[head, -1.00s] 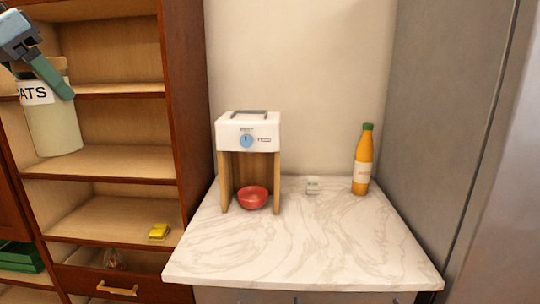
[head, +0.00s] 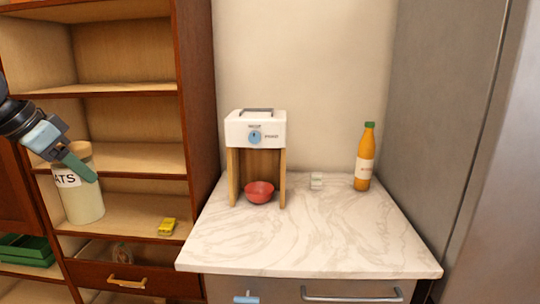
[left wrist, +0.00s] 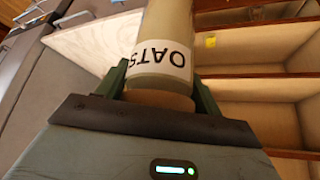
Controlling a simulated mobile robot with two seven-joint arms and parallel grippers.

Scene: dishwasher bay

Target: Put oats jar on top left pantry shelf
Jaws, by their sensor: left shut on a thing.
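The oats jar (head: 84,205) is cream-coloured, with a tan lid and a white label reading "OATS". My left gripper (head: 80,164) is shut on the jar near its lid and holds it in front of the left pantry's shelves. The left wrist view shows the jar (left wrist: 163,60) between the two green fingers of my left gripper (left wrist: 160,88). The pantry (head: 130,158) is brown wood with several open shelves. Its topmost part is cut off by the picture edge. My right gripper is not in view.
A yellow item (head: 167,227) lies on a lower shelf. A green crate (head: 27,250) is at lower left. The marble counter (head: 310,240) holds a white-topped machine (head: 255,130), a red bowl (head: 259,192) and an orange bottle (head: 363,160). The visible middle shelves are bare.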

